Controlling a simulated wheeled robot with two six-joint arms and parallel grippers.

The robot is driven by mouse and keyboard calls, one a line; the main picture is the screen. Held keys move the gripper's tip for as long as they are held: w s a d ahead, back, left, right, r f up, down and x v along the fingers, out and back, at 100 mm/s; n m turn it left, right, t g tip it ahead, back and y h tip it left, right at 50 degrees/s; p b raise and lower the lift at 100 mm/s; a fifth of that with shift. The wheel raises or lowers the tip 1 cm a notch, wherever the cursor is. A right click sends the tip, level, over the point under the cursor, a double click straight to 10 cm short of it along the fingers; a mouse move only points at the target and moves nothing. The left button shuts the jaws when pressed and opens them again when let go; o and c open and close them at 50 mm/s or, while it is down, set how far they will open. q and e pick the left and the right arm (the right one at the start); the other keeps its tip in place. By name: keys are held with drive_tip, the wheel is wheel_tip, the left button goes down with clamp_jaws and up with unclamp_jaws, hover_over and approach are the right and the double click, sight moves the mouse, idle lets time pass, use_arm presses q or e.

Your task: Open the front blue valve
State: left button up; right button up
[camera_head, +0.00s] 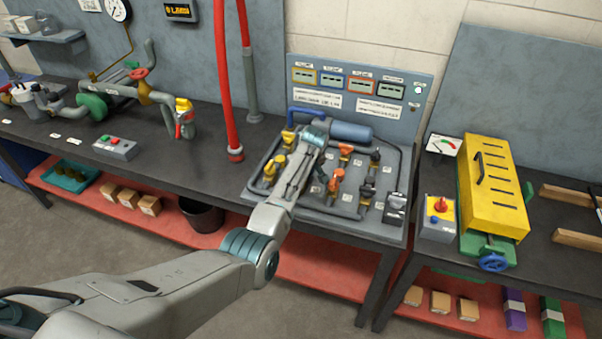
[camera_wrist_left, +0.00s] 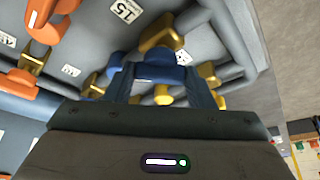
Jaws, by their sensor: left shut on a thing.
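My left gripper (camera_wrist_left: 163,82) is shut on a blue valve handle (camera_wrist_left: 158,68) in the left wrist view, with one finger on each side of it. Brass-yellow valve parts (camera_wrist_left: 158,36) show behind and around the handle. In the head view my left arm reaches over the valve panel (camera_head: 340,210) and hides the fingers and the gripped handle. Whether this is the front blue valve, and how far its handle is turned, I cannot tell. My right gripper is not in view.
Orange valves (camera_wrist_left: 45,22) stand left of the gripper in the wrist view, near a numbered tag (camera_wrist_left: 125,10). In the head view, yellow valves (camera_head: 272,168) are left of my arm and a blue cylinder (camera_head: 350,132) lies behind. A red pipe (camera_head: 223,80) rises farther left.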

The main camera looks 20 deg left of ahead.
use_arm(q)
drive_tip(key=n+b, duration=0.2)
drive_tip(key=shift+w+f+n+g+y, duration=0.15)
drive_tip(key=shift+n+g+y, duration=0.15)
drive_tip(key=shift+n+y, duration=0.1)
drive_tip(key=n+g+b, duration=0.1)
drive_tip(key=n+b, duration=0.1)
drive_tip(key=shift+d+n, duration=0.1)
drive_tip(key=shift+n, duration=0.2)
drive_tip(key=n+g+b, duration=0.1)
drive_tip(key=n+b, duration=0.1)
drive_tip(key=b, duration=0.1)
drive_tip(key=shift+w+n+y, duration=0.1)
drive_tip(key=shift+n+y, duration=0.2)
drive_tip(key=shift+y, duration=0.1)
drive_tip(key=shift+n+b, duration=0.5)
drive_tip(key=shift+n, duration=0.1)
drive_tip(key=shift+r+g, duration=0.2)
drive_tip(key=shift+g, duration=0.1)
drive_tip(key=o, duration=1)
